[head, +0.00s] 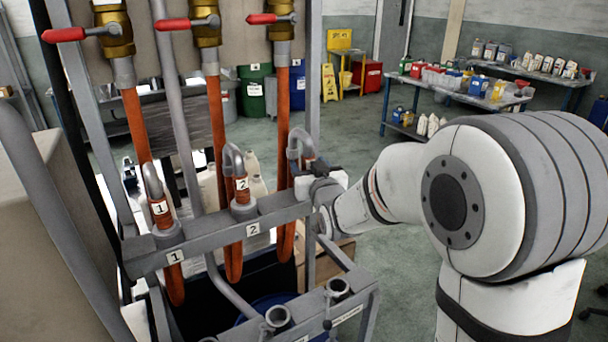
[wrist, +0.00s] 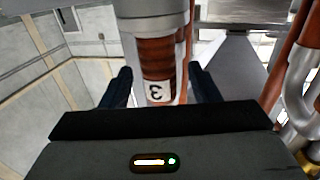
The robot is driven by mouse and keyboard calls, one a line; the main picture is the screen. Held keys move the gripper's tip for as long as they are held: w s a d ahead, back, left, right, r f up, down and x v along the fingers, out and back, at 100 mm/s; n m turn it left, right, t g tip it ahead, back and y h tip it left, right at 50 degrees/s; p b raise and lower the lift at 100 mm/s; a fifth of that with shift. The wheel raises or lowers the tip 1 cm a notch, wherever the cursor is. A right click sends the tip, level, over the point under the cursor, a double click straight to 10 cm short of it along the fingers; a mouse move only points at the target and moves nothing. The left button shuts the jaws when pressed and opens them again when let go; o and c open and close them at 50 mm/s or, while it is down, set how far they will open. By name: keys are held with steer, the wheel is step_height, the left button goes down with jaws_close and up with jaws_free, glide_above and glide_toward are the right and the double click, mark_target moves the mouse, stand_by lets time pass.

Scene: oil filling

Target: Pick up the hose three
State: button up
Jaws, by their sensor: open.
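Hose three is orange with a grey hooked nozzle (head: 296,142) at the right end of the rack in the head view. In the wrist view its orange-brown section (wrist: 157,58) with the label "3" (wrist: 157,91) is straight ahead, below a grey collar. My gripper (head: 318,170) is at this hose. In the wrist view my gripper (wrist: 161,78) is open, with one dark finger on each side of the hose. I see no clear finger contact. In the head view the label is hidden by my gripper.
Hose one (head: 158,207) and hose two (head: 241,186) stand left on the same grey rack bar (head: 215,232). Red-handled brass valves (head: 206,22) are above. Open grey sockets (head: 278,317) are on the lower frame. Tables with bottles (head: 455,92) stand farther back right.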

steer(key=shift+w+a, duration=0.2)
steer(key=shift+w, duration=0.35)
steer(key=shift+c, duration=0.4)
steer(key=shift+r, duration=0.1)
jaws_close()
